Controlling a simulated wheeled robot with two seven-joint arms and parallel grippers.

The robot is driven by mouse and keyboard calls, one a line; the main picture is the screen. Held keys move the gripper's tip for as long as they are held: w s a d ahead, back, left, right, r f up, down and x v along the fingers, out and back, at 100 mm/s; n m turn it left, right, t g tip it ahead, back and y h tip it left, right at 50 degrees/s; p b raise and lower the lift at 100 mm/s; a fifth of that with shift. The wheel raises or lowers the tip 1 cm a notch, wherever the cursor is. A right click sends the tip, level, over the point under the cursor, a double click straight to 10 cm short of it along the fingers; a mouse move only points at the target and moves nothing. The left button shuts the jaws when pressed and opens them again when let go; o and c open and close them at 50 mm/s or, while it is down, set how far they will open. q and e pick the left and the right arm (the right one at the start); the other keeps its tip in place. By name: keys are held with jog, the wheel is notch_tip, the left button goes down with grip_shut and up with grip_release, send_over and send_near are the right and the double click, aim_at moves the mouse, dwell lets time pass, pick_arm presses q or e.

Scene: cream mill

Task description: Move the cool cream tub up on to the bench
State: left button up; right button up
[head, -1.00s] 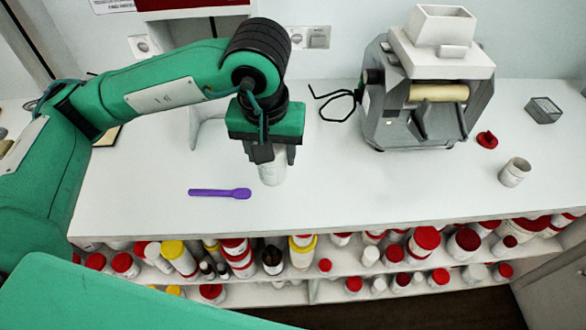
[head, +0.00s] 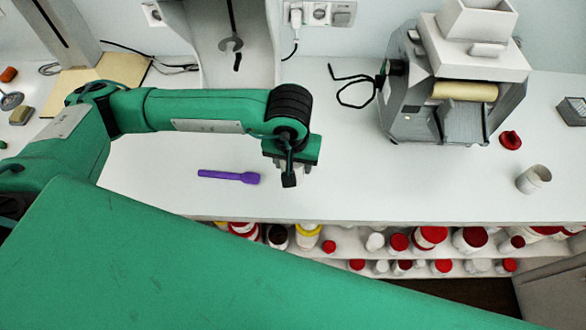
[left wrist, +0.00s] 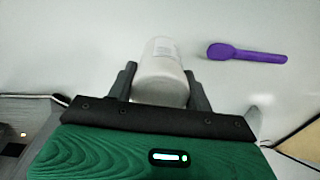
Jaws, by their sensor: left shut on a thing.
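A white tub with a pale label (left wrist: 163,60) is between the two fingers of my left gripper (left wrist: 163,88) in the left wrist view. In the head view my left gripper (head: 291,180) is over the front part of the white bench (head: 400,190), right of the purple spatula (head: 230,176). There the gripper hides most of the tub. I cannot tell whether its base touches the bench top. My right gripper is not in view.
A grey mill with a white hopper (head: 455,60) stands at the back right. A red lid (head: 511,140), an open white tub (head: 534,179) and a dark box (head: 572,111) are further right. Shelves with several red-lidded jars (head: 430,236) lie below the bench edge. Mid-bench is clear.

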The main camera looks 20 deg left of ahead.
pick_arm(q)
notch_tip(320, 180, down, 5)
jog(key=shift+r+p, duration=0.1)
jog(key=shift+p, duration=0.6)
jog(key=shift+f, duration=0.4)
jog(key=shift+f+b, duration=0.2)
jog(key=shift+b, duration=0.15)
jog(key=o, duration=1)
jog(key=shift+r, duration=0.1)
